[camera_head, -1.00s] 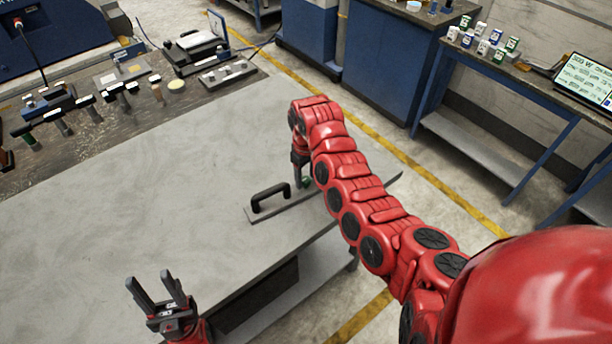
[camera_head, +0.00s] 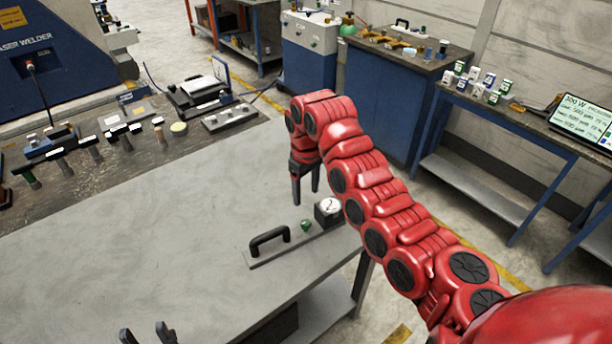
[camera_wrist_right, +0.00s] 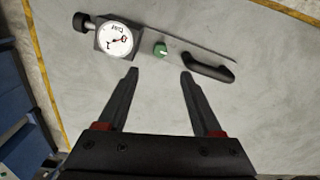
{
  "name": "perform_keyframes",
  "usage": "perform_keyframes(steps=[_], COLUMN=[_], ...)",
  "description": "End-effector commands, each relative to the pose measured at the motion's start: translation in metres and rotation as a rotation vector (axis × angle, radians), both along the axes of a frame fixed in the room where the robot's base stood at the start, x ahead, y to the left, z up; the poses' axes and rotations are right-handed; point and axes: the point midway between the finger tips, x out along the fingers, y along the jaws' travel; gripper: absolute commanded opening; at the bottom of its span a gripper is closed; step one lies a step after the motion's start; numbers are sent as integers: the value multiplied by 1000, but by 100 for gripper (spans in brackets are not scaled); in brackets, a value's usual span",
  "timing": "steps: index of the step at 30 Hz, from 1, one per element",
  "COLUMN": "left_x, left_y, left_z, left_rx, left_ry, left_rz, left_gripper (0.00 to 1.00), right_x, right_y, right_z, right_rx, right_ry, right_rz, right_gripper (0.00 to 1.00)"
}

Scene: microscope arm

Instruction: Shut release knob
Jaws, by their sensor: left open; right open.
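A flat metal plate (camera_head: 300,248) lies on the grey table, with a black handle (camera_head: 270,241), a small green knob (camera_head: 306,226) and a dark box with a white dial (camera_head: 328,208). The right wrist view also shows the green knob (camera_wrist_right: 161,50), between dial (camera_wrist_right: 117,39) and handle (camera_wrist_right: 208,68). A black side knob (camera_wrist_right: 84,22) sticks out from the dial box there. I cannot tell which knob is the release knob. My right gripper (camera_head: 306,197) is open and empty above and behind the plate, apart from it. My left gripper (camera_head: 146,334) is open at the bottom edge, mostly cut off.
The grey table (camera_head: 130,245) is clear left of the plate. Several tools and blocks stand on the workbench (camera_head: 100,185) along its back left. The plate lies near the table's right edge. A side bench (camera_head: 480,105) with small containers and a screen (camera_head: 585,120) stands further right.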

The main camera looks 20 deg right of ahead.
Motion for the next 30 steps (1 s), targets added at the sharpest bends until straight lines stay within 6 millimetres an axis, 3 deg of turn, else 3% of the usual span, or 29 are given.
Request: perform_keyframes(steps=[6, 12, 30], left_x=[0, 0, 0], left_y=[0, 0, 0], left_z=[-3, -4, -4], left_rx=[0, 0, 0], left_ry=[0, 0, 0], left_rz=[0, 0, 0], left_gripper=[50, 50, 50], right_x=[0, 0, 0], right_y=[-1, 0, 0], right_z=[34, 51, 56], right_rx=[-4, -1, 1], right_ry=[0, 2, 2], right_rz=[0, 1, 0], right_gripper=[67, 67, 67])
